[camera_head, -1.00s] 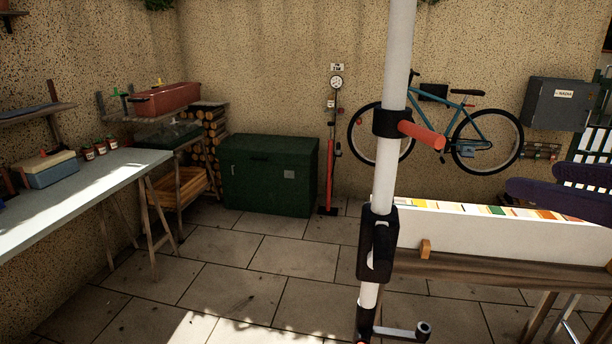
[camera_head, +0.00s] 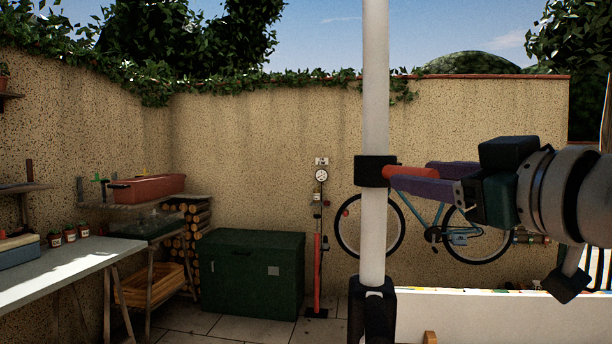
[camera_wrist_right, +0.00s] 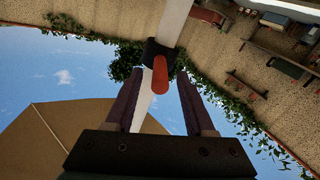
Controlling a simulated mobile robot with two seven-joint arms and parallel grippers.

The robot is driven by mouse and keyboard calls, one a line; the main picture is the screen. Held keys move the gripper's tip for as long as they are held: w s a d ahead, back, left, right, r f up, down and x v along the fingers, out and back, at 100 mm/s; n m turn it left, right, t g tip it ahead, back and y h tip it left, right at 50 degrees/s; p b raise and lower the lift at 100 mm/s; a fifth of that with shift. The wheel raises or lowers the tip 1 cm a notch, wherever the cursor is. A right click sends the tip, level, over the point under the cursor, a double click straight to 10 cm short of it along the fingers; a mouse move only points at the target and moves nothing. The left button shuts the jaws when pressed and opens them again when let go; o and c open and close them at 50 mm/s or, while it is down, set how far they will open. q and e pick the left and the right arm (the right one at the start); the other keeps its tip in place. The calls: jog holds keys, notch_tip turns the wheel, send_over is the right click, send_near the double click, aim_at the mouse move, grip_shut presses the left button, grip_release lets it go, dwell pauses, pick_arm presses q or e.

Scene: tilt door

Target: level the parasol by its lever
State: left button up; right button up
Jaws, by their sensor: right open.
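The parasol's white pole (camera_head: 375,95) stands upright in front of me and carries a black collar (camera_head: 375,171). The red lever (camera_head: 402,172) sticks out from the collar to the right, about level in the head view. My right gripper (camera_head: 411,176) has come in from the right, with its purple fingers open around the lever's outer part. In the right wrist view the lever (camera_wrist_right: 160,74) lies between the two fingers, apart from both as far as I can see. A tan surface, probably the canopy (camera_wrist_right: 85,130), shows there, slanting. My left gripper is out of view.
A black clamp (camera_head: 372,312) sits lower on the pole. A long white box (camera_head: 480,306) stands to its right. A bicycle (camera_head: 440,230) hangs on the back wall. A green chest (camera_head: 252,275) and a workbench (camera_head: 60,270) are at the left.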

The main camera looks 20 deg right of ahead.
jog(key=shift+w, duration=1.45)
grip_shut()
dwell(0.4)
